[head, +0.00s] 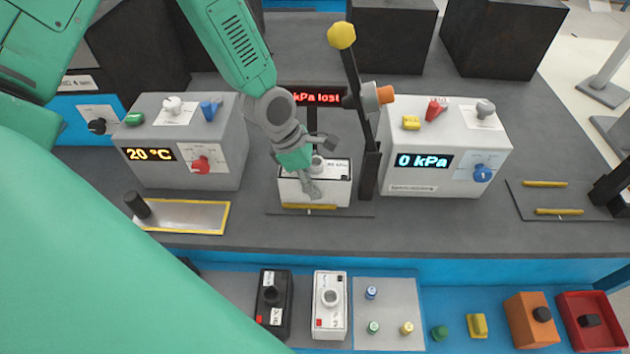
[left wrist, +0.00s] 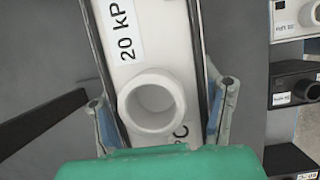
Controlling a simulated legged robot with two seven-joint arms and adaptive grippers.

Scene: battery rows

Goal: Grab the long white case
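A long white case (head: 335,190) with a round white knob stands in a dark holder at the middle of the grey bench, in the head view. In the left wrist view the white case (left wrist: 150,45) runs up the middle, with a "20 kP" label and its round hollow knob between the fingers. My left gripper (head: 311,188) is over the case from above. Its fingers stand spread, one along each long side, and look open; contact cannot be made out. A second white case (head: 330,315) with a round knob lies on the blue lower shelf. My right gripper is not in view.
A dark post with a yellow ball (head: 341,35) stands close right of the holder. A grey "20 °C" box (head: 215,140) is left, a "0 kPa" box (head: 440,140) right. A black case (head: 273,300) and small coloured parts line the lower shelf.

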